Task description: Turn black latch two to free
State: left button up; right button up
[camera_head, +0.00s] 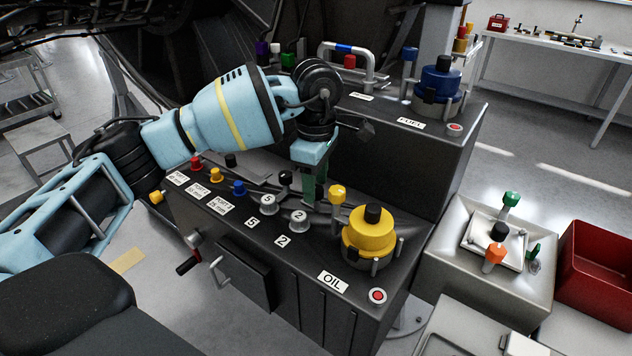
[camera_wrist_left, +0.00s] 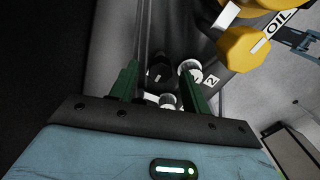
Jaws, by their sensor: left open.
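Two pale round latch discs sit on the dark bench top in the head view. One is marked 5 (camera_head: 268,204) and the other is marked 2 (camera_head: 298,221), with label plate 2 (camera_head: 283,240) in front of it. A black knob (camera_head: 285,178) stands just behind them. My left gripper (camera_head: 314,195) points down just behind disc 2, with its green fingers apart. In the left wrist view, my left gripper (camera_wrist_left: 160,80) has a black knob (camera_wrist_left: 158,75) showing between its open fingers; contact cannot be told. A pale disc (camera_wrist_left: 190,68) shows close to the right finger, partly hidden.
A yellow oil cap (camera_head: 369,235) and a yellow knob (camera_head: 337,194) stand right of the latches. Red (camera_head: 196,163) and blue (camera_head: 238,188) port knobs are to the left. A higher step with a blue fuel cap (camera_head: 440,82) rises behind.

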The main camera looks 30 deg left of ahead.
pick_arm(q)
notch_tip(320, 180, up, 7)
jog(key=shift+r, duration=0.1)
dwell(0.3)
dwell(0.4)
